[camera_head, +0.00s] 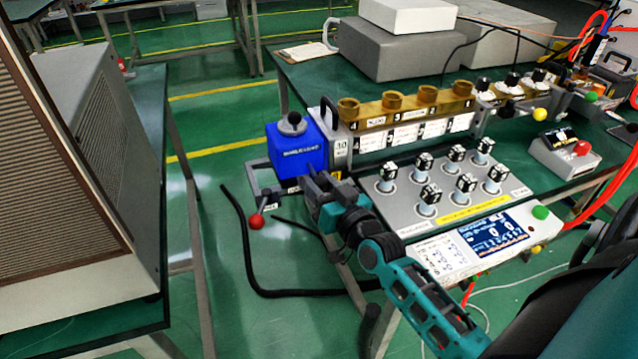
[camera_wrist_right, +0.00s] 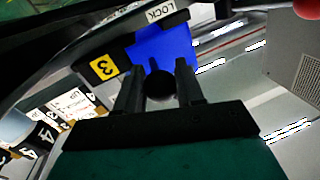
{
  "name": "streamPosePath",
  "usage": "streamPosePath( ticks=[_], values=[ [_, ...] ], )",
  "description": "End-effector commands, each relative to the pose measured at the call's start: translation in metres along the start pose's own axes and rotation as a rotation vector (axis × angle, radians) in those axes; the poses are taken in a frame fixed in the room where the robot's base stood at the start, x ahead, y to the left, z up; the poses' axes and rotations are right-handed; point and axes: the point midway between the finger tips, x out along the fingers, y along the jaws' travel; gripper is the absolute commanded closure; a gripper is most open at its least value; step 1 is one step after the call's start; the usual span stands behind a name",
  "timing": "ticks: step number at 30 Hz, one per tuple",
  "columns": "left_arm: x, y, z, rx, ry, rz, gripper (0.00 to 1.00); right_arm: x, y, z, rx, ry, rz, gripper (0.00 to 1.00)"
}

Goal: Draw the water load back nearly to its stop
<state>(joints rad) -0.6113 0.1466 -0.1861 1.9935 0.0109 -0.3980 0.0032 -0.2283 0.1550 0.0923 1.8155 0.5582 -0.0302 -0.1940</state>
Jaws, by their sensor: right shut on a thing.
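The water load appears as a blue box (camera_head: 296,152) with a white label, at the left end of the bench assembly. A dark knob (camera_head: 292,121) stands on its top. My right gripper (camera_head: 312,183) is at the box's lower near side. In the right wrist view, its two fingers (camera_wrist_right: 160,88) are closed around a round black knob (camera_wrist_right: 160,84) on a short stem leading towards the blue box (camera_wrist_right: 165,48). In the head view the fingers and arm hide this knob. My left gripper is not in view.
A lever with a red ball (camera_head: 256,221) hangs left of my right gripper. A brass-topped row of ports (camera_head: 405,103) runs right from the box. A panel with several black-and-white knobs (camera_head: 405,212) and a screen unit (camera_head: 490,238) lie to the right. Open floor lies left of the box.

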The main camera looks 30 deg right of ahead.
Motion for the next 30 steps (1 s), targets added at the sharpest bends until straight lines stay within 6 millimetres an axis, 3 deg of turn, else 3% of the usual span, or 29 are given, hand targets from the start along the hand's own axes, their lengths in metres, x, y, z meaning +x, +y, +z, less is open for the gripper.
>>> streamPosePath(
  ticks=[8, 18, 26, 27, 30],
  values=[
    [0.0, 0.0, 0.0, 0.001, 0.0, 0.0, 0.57, 0.0, -0.001, 0.0, 0.001, 0.0, 0.0, 1.0],
    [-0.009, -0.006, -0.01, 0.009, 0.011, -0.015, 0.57, 0.008, -0.04, 0.007, 0.003, -0.003, -0.003, 1.0],
    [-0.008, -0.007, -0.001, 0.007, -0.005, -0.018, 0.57, 0.008, -0.04, 0.009, 0.001, -0.003, -0.002, 1.0],
    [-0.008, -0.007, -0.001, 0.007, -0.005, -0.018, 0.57, 0.007, -0.039, 0.009, 0.001, -0.003, -0.002, 0.6],
    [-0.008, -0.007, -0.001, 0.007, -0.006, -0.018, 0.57, 0.007, -0.039, 0.009, 0.001, -0.002, -0.001, 0.56]
  ],
)
